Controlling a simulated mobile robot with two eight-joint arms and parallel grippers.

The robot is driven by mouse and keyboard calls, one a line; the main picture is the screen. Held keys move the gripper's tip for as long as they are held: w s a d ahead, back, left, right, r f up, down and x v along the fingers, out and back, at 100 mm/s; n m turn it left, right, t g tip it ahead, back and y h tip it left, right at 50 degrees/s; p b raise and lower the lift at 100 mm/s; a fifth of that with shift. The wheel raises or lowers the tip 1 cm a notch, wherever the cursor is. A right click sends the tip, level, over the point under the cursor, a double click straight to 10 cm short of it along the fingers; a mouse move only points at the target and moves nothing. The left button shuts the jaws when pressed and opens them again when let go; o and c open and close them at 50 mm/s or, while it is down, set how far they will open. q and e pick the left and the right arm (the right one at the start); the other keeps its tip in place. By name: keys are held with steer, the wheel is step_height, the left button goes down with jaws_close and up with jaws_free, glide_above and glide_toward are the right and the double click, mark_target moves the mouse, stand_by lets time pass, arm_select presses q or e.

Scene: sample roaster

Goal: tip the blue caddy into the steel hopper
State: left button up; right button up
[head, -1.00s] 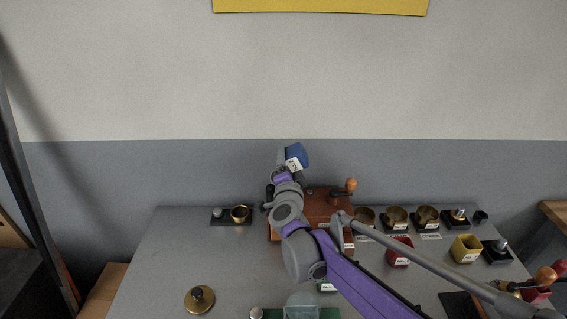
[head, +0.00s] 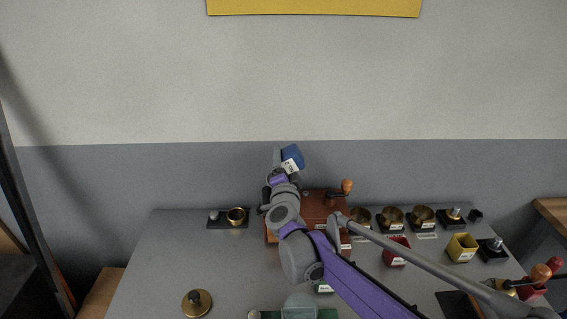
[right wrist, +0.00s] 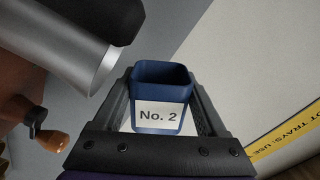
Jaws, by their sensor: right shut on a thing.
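My right gripper (head: 287,167) is shut on the blue caddy (head: 293,154) and holds it up above the back of the bench, over the brown roaster (head: 315,205). The caddy leans in the head view. In the right wrist view the caddy (right wrist: 160,73), labelled "No. 2", sits between both fingers with its rim showing; its contents cannot be made out. A silver metal cone with a dark end, seemingly the steel hopper (right wrist: 75,60), is left of the caddy and apart from it in that view. My arm hides the hopper in the head view. My left gripper is not in view.
A wooden-knobbed crank (head: 346,187) sticks up at the roaster's right. Several brass cups (head: 392,215), a red caddy (head: 396,249) and a yellow caddy (head: 462,246) stand to the right. A brass lidded piece (head: 197,302) lies front left. The bench's left middle is clear.

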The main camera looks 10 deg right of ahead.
mark_target(285, 159)
stand_by(0.5)
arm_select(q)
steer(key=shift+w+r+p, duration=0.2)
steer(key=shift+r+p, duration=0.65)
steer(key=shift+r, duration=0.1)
arm_select(e)
steer(key=shift+r, duration=1.55)
steer(key=shift+d, duration=0.15)
